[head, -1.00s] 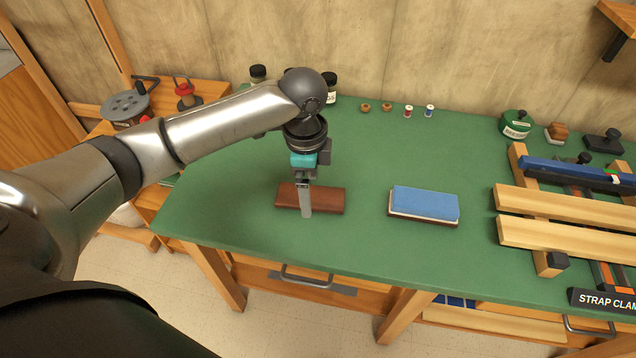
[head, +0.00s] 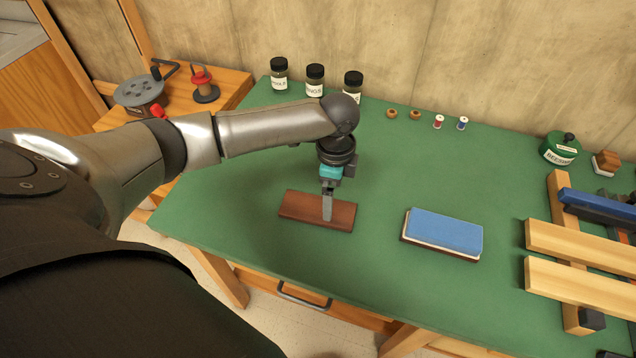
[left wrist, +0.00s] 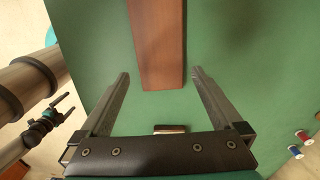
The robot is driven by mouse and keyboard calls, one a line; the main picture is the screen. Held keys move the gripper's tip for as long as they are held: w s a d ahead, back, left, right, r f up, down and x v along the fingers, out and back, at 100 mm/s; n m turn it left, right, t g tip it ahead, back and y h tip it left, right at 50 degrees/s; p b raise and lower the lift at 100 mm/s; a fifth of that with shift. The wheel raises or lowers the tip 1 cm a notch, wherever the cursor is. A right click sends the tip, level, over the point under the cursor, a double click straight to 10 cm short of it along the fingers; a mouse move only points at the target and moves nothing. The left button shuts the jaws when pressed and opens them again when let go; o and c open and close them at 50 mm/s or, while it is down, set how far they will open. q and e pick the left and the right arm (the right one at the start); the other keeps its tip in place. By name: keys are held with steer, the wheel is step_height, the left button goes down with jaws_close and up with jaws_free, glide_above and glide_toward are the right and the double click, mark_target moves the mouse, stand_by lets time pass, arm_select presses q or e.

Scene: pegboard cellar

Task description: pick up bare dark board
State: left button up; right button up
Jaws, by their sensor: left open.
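The bare dark board (head: 296,207) is a flat reddish-brown rectangle lying on the green bench top, with nothing on it. In the left wrist view the board (left wrist: 158,40) runs up from between the fingertips to the top edge. My left gripper (head: 327,218) points down over the board, right of its middle, and hides a little of it. In the left wrist view the left gripper's (left wrist: 160,73) fingers are spread wide, one to each side of the board's near end, and hold nothing.
A blue-topped block (head: 445,228) on a dark base lies right of the board. Jars (head: 314,80), spools (head: 438,122) and a green tin (head: 561,149) stand at the back. Wooden clamp bars (head: 570,240) fill the right end. Green bench around the board is clear.

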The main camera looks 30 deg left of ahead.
mark_target(318, 210)
arm_select(q)
steer(key=shift+d+f+b, duration=0.1)
steer(key=shift+f+b, duration=0.65)
steer(key=shift+f, duration=2)
steer(key=shift+c, duration=0.2)
steer(key=c, duration=1.1)
steer(key=shift+r, duration=0.1)
